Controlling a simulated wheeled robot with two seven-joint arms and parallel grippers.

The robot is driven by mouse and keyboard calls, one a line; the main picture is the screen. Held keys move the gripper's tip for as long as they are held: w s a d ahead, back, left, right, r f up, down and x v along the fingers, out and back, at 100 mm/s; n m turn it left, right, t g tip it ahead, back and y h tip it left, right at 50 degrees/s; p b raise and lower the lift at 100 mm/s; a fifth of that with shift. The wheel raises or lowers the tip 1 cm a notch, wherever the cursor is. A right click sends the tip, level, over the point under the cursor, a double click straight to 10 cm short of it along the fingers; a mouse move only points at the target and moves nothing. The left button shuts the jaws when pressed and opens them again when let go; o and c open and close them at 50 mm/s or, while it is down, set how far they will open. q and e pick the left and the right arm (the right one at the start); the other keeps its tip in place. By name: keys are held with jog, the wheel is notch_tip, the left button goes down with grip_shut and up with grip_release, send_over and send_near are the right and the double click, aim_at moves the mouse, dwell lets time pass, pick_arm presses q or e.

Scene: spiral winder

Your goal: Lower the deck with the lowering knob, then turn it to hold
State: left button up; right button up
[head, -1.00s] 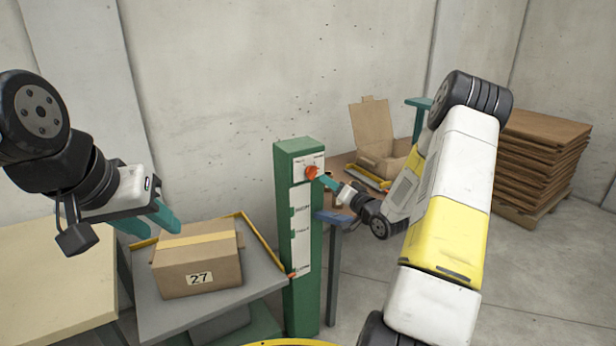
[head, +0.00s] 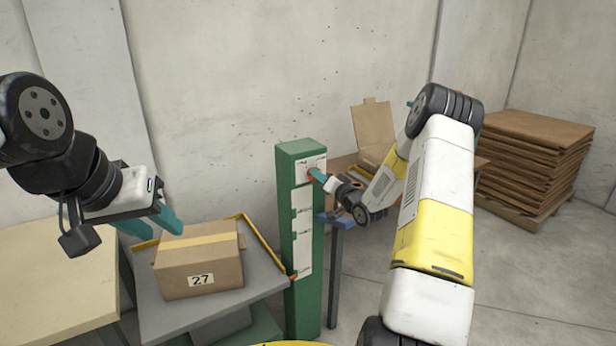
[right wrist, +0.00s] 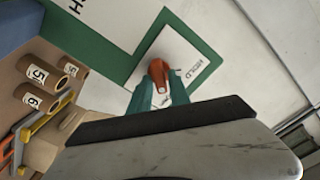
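The lowering knob is a small orange-red knob on the white panel of a green post (head: 298,315). It shows clearly in the right wrist view (right wrist: 159,73), beside a label reading HOLD. My right gripper (head: 314,174) is at the panel, its teal fingers on either side of the knob and seemingly closed on it. In the head view they mostly hide the knob. The grey deck (head: 165,315) with a yellow edge rail stands left of the post and carries a closed carton marked 27 (head: 200,268). My left gripper (head: 160,228) is open and empty, above the carton's back left corner.
A beige table (head: 55,285) is at the left. Behind the post, a brown table holds an open carton (head: 374,135). Rolls marked 5 and 6 (right wrist: 38,75) show in the right wrist view. Stacked brown sheets (head: 530,165) stand on a pallet at the right.

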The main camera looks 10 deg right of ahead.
grip_shut()
jog(key=shift+n, duration=0.3)
jog(key=n, duration=1.5)
jog(key=shift+s+a, duration=0.15)
jog(key=shift+a, duration=0.2)
jog(key=shift+f+n, duration=0.1)
jog(key=shift+n, duration=0.2)
jog(key=shift+o, duration=2.1)
grip_release()
